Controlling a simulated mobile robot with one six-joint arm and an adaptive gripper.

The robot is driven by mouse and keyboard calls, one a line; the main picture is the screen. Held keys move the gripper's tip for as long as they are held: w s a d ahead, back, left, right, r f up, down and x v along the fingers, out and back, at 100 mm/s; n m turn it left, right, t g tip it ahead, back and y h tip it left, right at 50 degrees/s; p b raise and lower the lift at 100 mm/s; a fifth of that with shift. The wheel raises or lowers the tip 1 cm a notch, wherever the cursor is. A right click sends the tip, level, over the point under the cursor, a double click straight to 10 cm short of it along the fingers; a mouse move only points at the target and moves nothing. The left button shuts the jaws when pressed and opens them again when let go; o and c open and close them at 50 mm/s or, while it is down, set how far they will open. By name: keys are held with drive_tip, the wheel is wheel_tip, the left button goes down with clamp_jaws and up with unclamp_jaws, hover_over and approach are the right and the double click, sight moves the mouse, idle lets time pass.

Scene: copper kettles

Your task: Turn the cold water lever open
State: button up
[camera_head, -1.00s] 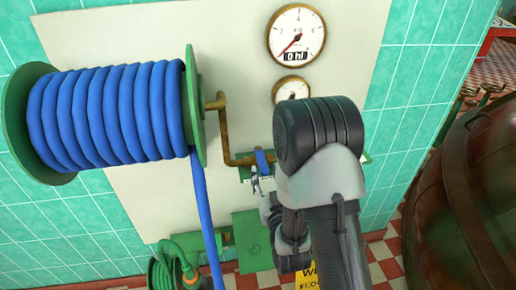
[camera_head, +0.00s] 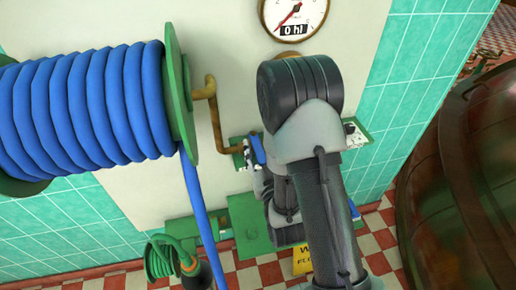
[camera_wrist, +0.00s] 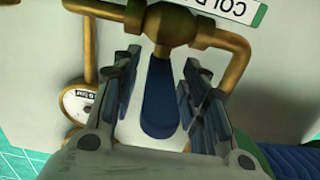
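The cold water lever (camera_wrist: 160,98) is a blue handle hanging from a brass valve (camera_wrist: 172,25) in the wrist view. A label above it, upside down, shows part of the word COLD (camera_wrist: 232,10). My gripper (camera_wrist: 162,66) is open, with one finger on each side of the lever and a visible gap to both. In the head view the blue lever (camera_head: 258,148) shows beside a gripper finger (camera_head: 247,155); my arm hides the rest of the valve.
A green reel of blue hose (camera_head: 85,112) is at left, its hose hanging down close left of my gripper. A brass pipe (camera_head: 217,118) runs to the valve. A pressure gauge (camera_head: 293,14) is above. A copper kettle (camera_head: 455,190) stands at right.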

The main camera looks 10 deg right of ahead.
clamp_jaws()
idle(0.3)
